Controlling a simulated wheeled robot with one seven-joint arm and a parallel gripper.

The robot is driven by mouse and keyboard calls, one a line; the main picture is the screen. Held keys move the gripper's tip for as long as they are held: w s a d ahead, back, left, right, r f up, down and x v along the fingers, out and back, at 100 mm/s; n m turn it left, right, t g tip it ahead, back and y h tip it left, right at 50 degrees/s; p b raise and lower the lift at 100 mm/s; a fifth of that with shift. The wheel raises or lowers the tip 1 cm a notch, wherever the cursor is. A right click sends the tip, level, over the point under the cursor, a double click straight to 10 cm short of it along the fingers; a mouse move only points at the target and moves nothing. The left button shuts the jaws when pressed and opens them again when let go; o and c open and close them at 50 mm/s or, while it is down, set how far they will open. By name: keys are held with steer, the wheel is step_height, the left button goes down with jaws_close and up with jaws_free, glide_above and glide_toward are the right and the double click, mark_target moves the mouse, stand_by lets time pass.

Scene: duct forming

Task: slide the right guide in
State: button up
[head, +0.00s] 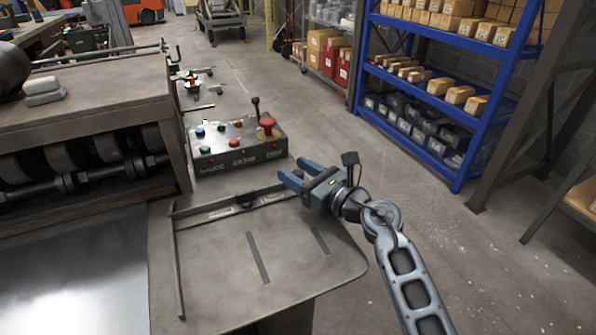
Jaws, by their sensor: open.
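My gripper (295,171) is open and empty, with its two blue fingers pointing left above the back right part of the grey feed table (215,270). A thin dark guide bar (179,262) runs front to back along the table's left side. A flat rail with pale scale labels and a small black knob (247,199) crosses the table's back edge, and its right end lies close under my gripper. I cannot tell for certain which part is the right guide. Contact between my fingers and the rail cannot be made out.
A control box (236,148) with coloured buttons, a red mushroom button and a black lever stands just behind the rail. The roller machine (85,150) is at left, with shiny sheet metal (70,275) before it. Two dark strips mark the otherwise clear tabletop. A blue shelf (455,90) stands back right.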

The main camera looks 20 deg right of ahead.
steer(key=shift+c, duration=0.5)
steer(key=c, duration=0.7)
jaws_close()
steer(key=shift+r, duration=0.1)
